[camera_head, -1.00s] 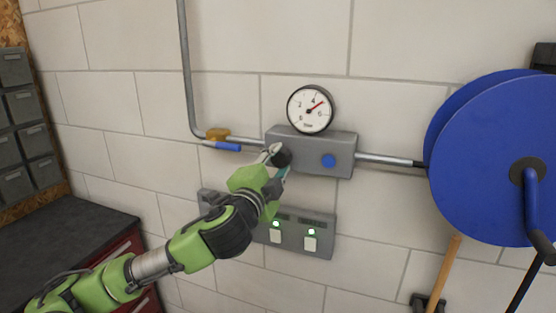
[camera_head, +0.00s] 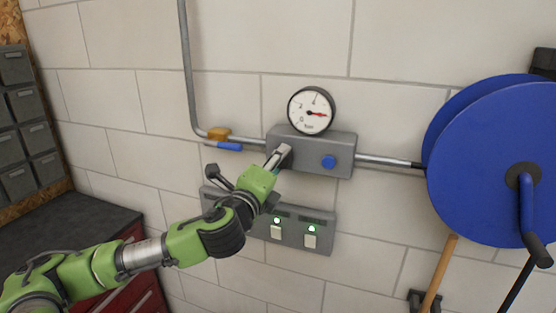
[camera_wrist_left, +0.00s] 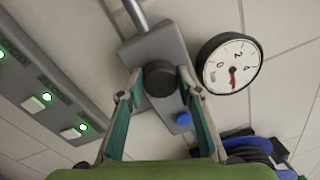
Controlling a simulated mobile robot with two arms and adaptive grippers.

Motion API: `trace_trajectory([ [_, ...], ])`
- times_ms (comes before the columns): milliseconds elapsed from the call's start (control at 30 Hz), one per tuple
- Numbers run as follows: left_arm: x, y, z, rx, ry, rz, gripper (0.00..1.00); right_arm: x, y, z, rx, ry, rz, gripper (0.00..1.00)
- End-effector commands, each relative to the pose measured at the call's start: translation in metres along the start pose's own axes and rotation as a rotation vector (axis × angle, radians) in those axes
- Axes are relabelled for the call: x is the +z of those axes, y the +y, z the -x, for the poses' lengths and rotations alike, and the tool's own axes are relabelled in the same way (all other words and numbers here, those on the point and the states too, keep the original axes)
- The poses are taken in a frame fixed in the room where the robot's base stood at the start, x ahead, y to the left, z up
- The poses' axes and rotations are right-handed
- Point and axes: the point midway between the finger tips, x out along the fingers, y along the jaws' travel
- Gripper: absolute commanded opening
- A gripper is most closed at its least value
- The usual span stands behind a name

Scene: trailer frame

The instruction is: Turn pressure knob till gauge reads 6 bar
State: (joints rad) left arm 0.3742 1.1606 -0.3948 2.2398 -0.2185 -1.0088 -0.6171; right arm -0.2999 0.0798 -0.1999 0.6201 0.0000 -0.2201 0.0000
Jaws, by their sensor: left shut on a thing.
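The round white gauge (camera_head: 311,110) stands on the grey regulator box (camera_head: 343,150). Its red needle points right in the head view, just about where the 6 mark sits. The gauge also shows in the left wrist view (camera_wrist_left: 230,64), with the needle past the 4. The black pressure knob (camera_wrist_left: 160,78) is on the front of the box. My left gripper (camera_head: 278,157) is shut on the knob, one finger on each side; in the head view the fingers mostly hide it. My right gripper is not in view.
A blue button (camera_head: 328,161) is right of the knob. A socket panel with green lights (camera_head: 312,229) is below. A blue hose reel (camera_head: 490,160) stands right; a dark worktop (camera_head: 75,235) is at left.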

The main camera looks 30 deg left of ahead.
Motion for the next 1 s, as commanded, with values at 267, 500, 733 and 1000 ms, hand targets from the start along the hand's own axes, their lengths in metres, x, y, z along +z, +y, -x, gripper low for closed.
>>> trace_trajectory([
  [267, 0.0007, -0.0006, -0.0002, -0.002, 0.001, -0.032, 0.11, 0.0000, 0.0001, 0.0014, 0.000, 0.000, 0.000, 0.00],
  [500, 0.0006, -0.0005, -0.0002, -0.001, 0.001, -0.032, 0.11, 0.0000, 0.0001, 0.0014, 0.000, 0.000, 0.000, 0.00],
  [733, 0.0004, -0.0004, -0.0001, -0.001, 0.001, -0.031, 0.49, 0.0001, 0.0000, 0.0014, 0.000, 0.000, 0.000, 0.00],
  [1000, 0.0001, 0.0000, 0.0009, 0.000, 0.002, -0.031, 0.49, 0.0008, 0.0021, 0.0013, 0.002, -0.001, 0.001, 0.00],
])
